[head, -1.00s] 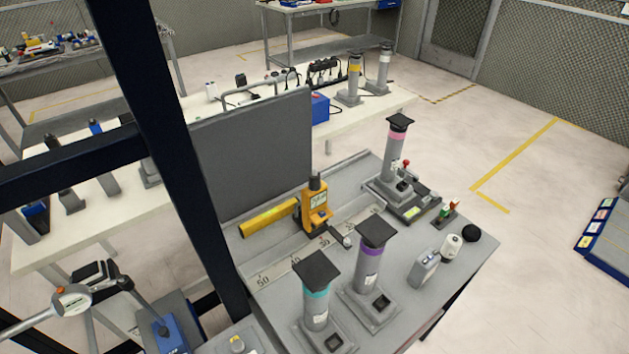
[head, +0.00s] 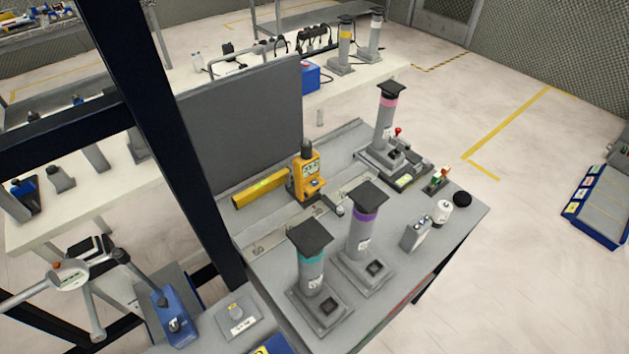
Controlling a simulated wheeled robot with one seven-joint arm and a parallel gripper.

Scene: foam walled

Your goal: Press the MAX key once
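No lettering that reads MAX is legible. An orange instrument (head: 306,178) with a small display and a blue button stands upright on the grey bench, at the end of a yellow bar (head: 260,188). A white, round-faced device with a display (head: 72,274) is at the lower left, partly behind the dark frame. My gripper is not in view.
Grey posts with teal (head: 313,262), purple (head: 363,225) and pink (head: 386,115) bands stand on the bench. A dark upright panel (head: 245,122) backs it. A dark frame post (head: 178,150) crosses the left. The floor right of the bench is clear up to a blue tray (head: 600,205).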

